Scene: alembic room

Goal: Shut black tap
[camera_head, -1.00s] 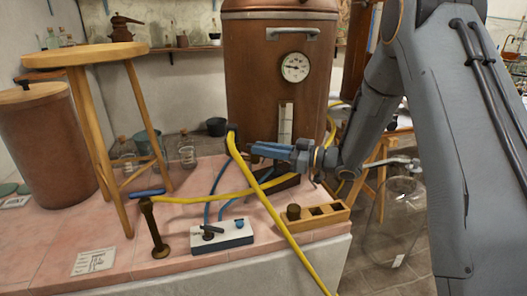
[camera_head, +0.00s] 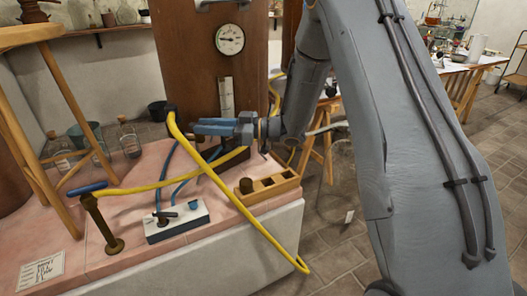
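A small white and blue valve box (camera_head: 177,222) sits on the pink tiled counter near its front edge. A black tap (camera_head: 164,216) is on its left part, with a short lever lying roughly sideways. A blue tap (camera_head: 194,205) is on its right part. Blue hoses run from behind the box. My gripper (camera_head: 196,126), with blue fingers, is above and behind the box, in front of the brown vessel, pointing left. It is clear of the black tap. The gap between its fingers cannot be made out, and I see nothing held.
A yellow hose (camera_head: 210,170) crosses between my gripper and the box and hangs over the counter edge. A brass post with a blue handle (camera_head: 87,189) stands left. A wooden holder (camera_head: 268,186) is right. A wooden stool (camera_head: 50,130) stands at left. Open floor lies right.

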